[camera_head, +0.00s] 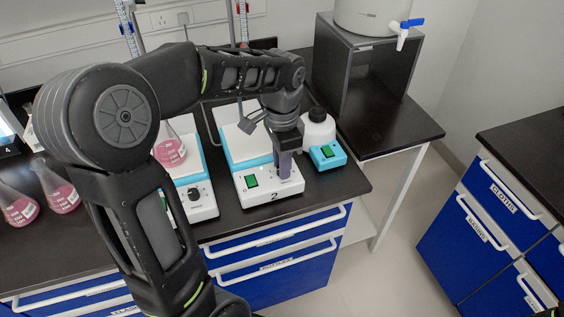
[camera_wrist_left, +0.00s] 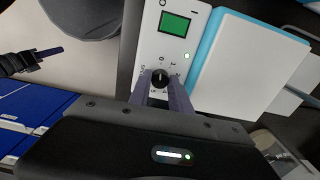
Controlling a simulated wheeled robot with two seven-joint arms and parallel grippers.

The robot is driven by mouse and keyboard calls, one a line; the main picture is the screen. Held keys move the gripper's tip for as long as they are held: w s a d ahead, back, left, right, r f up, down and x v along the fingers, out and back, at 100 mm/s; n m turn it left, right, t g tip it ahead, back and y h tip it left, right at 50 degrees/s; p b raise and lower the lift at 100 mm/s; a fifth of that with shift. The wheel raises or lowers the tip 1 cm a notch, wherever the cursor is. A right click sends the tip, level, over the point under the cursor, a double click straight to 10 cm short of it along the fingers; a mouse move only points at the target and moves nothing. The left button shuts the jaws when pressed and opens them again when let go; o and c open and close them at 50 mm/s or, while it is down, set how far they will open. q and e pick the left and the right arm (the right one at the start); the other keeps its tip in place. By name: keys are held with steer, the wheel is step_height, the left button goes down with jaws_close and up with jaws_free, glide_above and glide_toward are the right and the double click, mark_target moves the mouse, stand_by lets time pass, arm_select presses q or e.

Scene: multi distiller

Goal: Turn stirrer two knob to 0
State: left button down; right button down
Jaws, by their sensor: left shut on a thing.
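Small marks ring the knob.
Another stirrer (camera_head: 199,204) with a pink-filled flask (camera_head: 170,151) stands to the left. A small blue-topped box (camera_head: 327,155) and a white bottle (camera_head: 318,128) stand close on the right. Two more pink flasks (camera_head: 62,192) are at the far left.

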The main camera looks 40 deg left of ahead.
arm_select(q)
steer(key=c, duration=1.2)
jaws_free()
step_height(320, 180, up, 8)
steer(key=shift+f, duration=0.1)
